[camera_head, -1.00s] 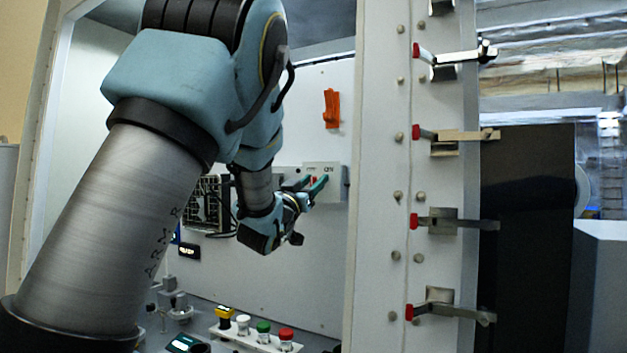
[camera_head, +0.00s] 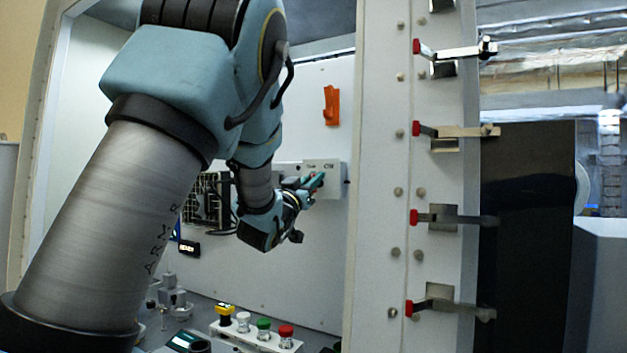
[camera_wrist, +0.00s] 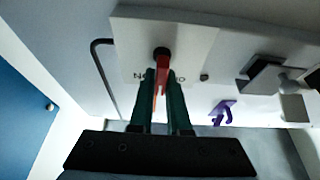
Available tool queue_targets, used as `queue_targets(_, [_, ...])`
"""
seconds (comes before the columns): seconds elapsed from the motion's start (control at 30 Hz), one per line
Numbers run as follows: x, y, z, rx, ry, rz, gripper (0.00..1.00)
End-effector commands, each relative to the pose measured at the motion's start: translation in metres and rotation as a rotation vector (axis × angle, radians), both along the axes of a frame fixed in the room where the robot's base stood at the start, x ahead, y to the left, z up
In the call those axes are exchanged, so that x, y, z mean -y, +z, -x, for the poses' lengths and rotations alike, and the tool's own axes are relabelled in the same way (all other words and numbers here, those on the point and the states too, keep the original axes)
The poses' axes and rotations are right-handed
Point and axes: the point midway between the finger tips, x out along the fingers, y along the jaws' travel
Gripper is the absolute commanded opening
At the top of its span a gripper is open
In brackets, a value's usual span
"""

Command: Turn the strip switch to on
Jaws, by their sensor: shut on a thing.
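The strip switch is a pale plate (camera_head: 327,188) on the back wall, with dark lettering that appears to read "ON" at its upper right. In the wrist view the same plate (camera_wrist: 205,45) fills the upper middle. Its red lever (camera_wrist: 162,66) hangs from a dark pivot. My gripper (camera_head: 318,181) is at the front of the plate. In the wrist view its two green fingers (camera_wrist: 162,85) are shut on the red lever, one on each side. The fingers hide part of the lettering and the lever's lower part.
An orange holder (camera_head: 331,106) is on the wall above the switch. A row of coloured buttons (camera_head: 263,325) is below. A small lit display (camera_head: 189,248) is left of my gripper. A pillar with red-tipped clamps (camera_head: 440,218) stands close on the right.

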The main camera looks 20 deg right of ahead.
Motion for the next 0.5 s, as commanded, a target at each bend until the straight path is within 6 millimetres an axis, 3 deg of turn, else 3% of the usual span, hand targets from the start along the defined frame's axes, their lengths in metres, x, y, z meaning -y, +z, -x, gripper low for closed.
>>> queue_targets(0.5, [0.001,-0.005,0.0024,0.193,0.001,-0.148,0.0])
